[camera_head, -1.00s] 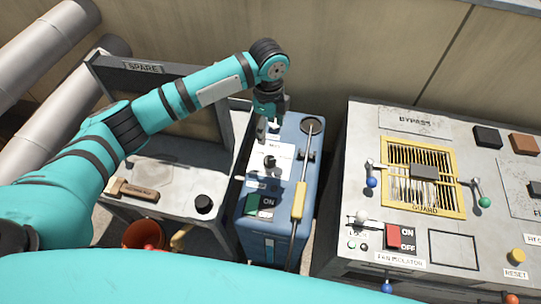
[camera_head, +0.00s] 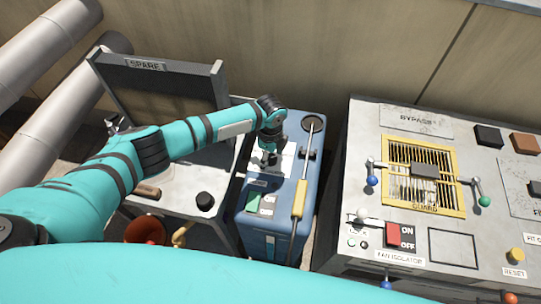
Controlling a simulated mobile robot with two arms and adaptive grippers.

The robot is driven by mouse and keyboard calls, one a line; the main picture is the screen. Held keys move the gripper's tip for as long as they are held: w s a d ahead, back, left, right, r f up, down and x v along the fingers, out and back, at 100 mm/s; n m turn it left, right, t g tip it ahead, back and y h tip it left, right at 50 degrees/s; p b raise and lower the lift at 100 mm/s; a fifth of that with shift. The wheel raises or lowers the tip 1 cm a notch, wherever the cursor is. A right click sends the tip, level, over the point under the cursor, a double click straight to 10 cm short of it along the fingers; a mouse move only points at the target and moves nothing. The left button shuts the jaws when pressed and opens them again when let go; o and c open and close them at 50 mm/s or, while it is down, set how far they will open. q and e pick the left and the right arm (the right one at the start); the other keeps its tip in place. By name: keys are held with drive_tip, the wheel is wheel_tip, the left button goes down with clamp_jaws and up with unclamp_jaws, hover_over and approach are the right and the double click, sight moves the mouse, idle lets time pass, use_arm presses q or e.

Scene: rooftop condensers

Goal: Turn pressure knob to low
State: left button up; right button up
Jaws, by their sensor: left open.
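The blue unit (camera_head: 268,228) stands between the grey bench and the large grey panel. Its top carries a white label plate (camera_head: 286,160), where a small black knob sat in view earlier. My left gripper (camera_head: 269,158) is now right over that spot, pointing down, with its fingers apart. The gripper hides the knob, so I cannot tell if the fingers touch it or which way it points. My right gripper is not in view.
The blue unit also has a green and white switch (camera_head: 261,202) and a yellow-handled lever (camera_head: 300,198). The grey bench holds a black knob (camera_head: 204,201) and a SPARE board (camera_head: 150,68). The panel (camera_head: 345,205) with a yellow guard (camera_head: 387,178) stands right.

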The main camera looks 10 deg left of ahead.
use_arm(q)
drive_tip(key=c, duration=1.1)
drive_tip(key=shift+c, duration=0.2)
